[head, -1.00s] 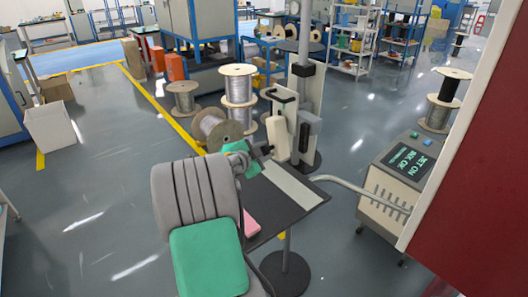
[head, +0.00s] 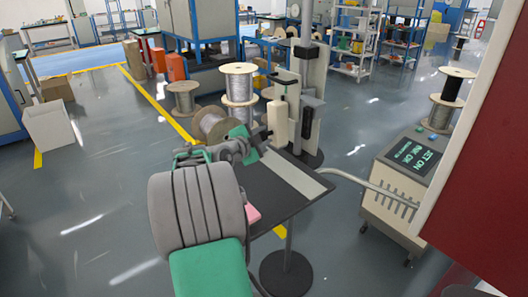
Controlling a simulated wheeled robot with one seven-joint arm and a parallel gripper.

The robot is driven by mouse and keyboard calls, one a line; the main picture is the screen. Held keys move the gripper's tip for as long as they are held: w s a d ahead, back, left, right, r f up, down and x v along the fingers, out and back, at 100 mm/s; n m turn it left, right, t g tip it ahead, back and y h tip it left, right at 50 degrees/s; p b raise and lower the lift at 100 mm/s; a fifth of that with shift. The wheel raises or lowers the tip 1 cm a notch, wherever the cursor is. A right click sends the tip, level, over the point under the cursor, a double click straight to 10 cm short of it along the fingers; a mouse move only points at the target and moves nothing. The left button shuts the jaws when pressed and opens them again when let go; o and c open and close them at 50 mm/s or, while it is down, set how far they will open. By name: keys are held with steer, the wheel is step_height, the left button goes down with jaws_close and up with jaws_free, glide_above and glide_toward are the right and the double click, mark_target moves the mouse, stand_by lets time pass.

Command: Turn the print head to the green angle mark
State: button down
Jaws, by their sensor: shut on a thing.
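The print head (head: 278,122) is a cream block on the post stand (head: 312,90) behind the table, with a dark bracket above it and a dark grey block (head: 310,118) to its right. It looks nearly upright. My gripper (head: 265,137) is at its lower left side, shut on it; the fingertips are small and partly hidden by the green plate on my wrist. I cannot make out the green angle mark or any scale at this size.
A dark narrow table (head: 270,190) with a pale strip lies below; a pink item (head: 252,214) rests on it, partly behind my arm. A printer console (head: 405,180) stands right, its grey hose reaching toward the table. Wire spools (head: 212,126) stand behind left.

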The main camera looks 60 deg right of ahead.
steer(key=shift+w+d+m+b, duration=0.1)
steer(key=shift+w+m+b, duration=0.2)
steer(key=shift+b, duration=0.55)
steer(key=shift+r, duration=0.25)
steer(key=c, duration=1)
jaws_free()
steer(key=shift+f, duration=0.1)
steer(key=shift+c, duration=0.2)
steer(key=b+v, duration=0.1)
steer(key=v, duration=0.6)
steer(key=shift+a, duration=0.45)
steer(key=shift+f, duration=0.1)
